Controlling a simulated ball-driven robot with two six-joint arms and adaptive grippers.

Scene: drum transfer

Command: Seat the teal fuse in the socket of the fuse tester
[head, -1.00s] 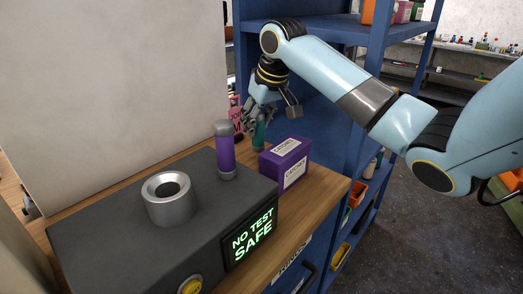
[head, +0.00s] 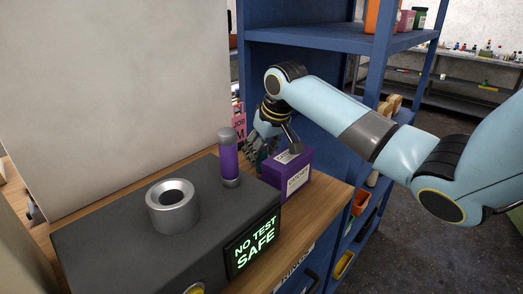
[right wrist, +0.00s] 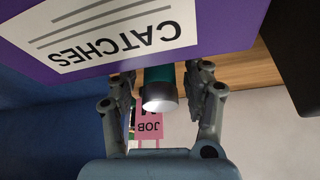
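The fuse tester (head: 110,235) is a dark grey box at lower left with a round metal socket (head: 172,206) on top; the socket's hole looks empty. Its screen (head: 254,244) reads "NO TEST SAFE". The teal fuse (right wrist: 160,92), with a silver end cap, shows between the fingers of my right gripper (right wrist: 162,80) in the right wrist view. A gap shows on each side, so the fingers are open around it. My left gripper is out of view.
A purple fuse (head: 229,160) stands upright on the tester's back right. A purple box (head: 291,176) labelled "CATCHES" in the right wrist view stands close beside my right gripper. A pink job tag (head: 239,120) is behind. A blue shelf (head: 305,38) rises at the back.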

